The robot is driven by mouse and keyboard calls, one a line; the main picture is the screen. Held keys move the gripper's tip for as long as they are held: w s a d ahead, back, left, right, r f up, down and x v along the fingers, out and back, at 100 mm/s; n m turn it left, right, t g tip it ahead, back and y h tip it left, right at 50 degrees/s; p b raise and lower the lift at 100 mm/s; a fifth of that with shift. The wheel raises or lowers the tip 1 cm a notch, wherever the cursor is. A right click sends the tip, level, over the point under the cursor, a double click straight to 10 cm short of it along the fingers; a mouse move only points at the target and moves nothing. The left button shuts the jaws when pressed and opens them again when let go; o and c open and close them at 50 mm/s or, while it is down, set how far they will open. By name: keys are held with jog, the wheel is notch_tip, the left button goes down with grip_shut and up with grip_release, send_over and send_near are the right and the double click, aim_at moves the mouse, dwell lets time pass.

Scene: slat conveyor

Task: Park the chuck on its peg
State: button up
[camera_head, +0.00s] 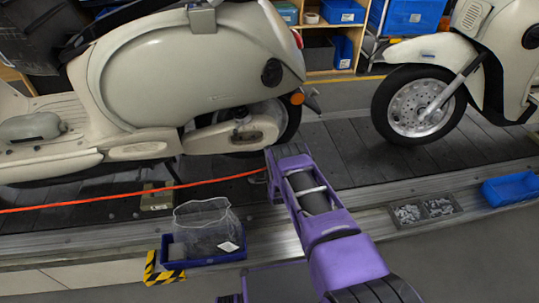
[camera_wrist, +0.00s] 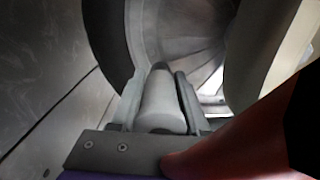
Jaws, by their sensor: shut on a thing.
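The chuck (camera_wrist: 163,105) is a pale grey, rounded cylinder in the wrist view. It lies between the two fingers of my gripper (camera_wrist: 158,80), which is shut on it. A thick red hose (camera_wrist: 235,150) fills the lower right of the wrist view, close to the gripper. In the head view the red hose (camera_head: 130,196) runs from the left edge to the end of my purple arm, below the near scooter's rear wheel. The arm largely hides the gripper and chuck there. I cannot make out the peg in either view.
The cream scooter (camera_head: 190,65) stands on the slat conveyor (camera_head: 330,140); its wheel fills much of the wrist view. A second scooter (camera_head: 420,100) stands right. A blue tray (camera_head: 205,262) with a clear bag, a parts tray (camera_head: 424,212) and a blue bin (camera_head: 512,188) line the near edge.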

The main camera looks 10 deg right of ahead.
grip_shut()
jog(key=shift+s+p, duration=1.95)
jog(key=shift+s, duration=1.05)
